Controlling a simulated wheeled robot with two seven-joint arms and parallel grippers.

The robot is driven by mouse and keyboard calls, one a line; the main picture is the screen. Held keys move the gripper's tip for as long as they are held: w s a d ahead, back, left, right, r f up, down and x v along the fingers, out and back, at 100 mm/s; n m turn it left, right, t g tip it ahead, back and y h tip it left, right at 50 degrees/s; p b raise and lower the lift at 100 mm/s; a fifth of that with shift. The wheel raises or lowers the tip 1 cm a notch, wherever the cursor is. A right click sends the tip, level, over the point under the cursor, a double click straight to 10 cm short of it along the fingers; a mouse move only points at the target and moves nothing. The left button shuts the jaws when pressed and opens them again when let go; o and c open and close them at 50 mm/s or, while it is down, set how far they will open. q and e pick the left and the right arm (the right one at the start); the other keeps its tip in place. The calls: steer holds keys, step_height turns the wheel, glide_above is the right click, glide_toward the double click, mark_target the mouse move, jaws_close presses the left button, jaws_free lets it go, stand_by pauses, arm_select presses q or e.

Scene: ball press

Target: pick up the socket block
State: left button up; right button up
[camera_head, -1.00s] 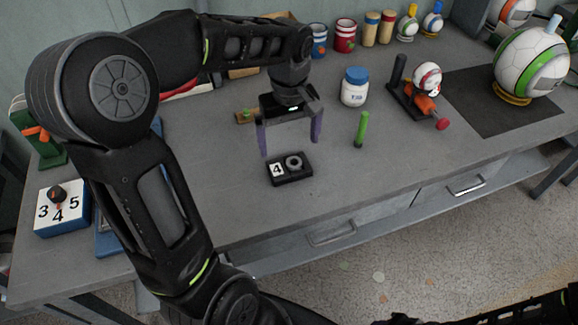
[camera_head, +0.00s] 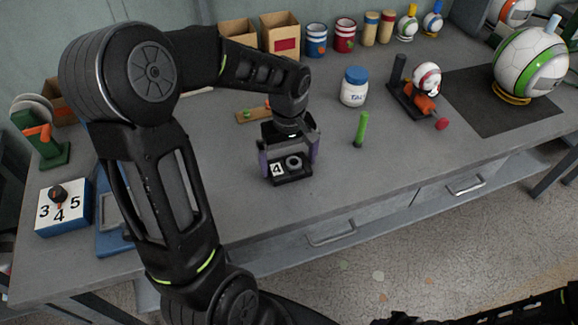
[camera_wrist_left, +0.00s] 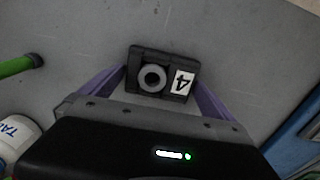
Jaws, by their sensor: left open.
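The socket block (camera_head: 290,180) is a small black block with a grey ring socket and a white label reading 4. It lies flat on the grey table. My left gripper (camera_head: 288,165) is lowered over it, with one purple finger on each side of the block. In the left wrist view the block (camera_wrist_left: 162,92) lies between the spread fingertips (camera_wrist_left: 160,85), and gaps seem to show on both sides. The jaws are open. My right gripper is not seen; only a dark arm part shows at the lower right.
A small wooden piece (camera_head: 254,115) lies behind the gripper. A blue box with numbers (camera_head: 62,207) sits at the left. The table in front of the block is clear.

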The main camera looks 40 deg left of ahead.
mark_target(289, 162)
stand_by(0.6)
arm_select(q)
steer(key=c, duration=1.2)
steer(key=shift+o, duration=0.2)
steer(key=shift+r, duration=0.1)
step_height(289, 162, up, 10)
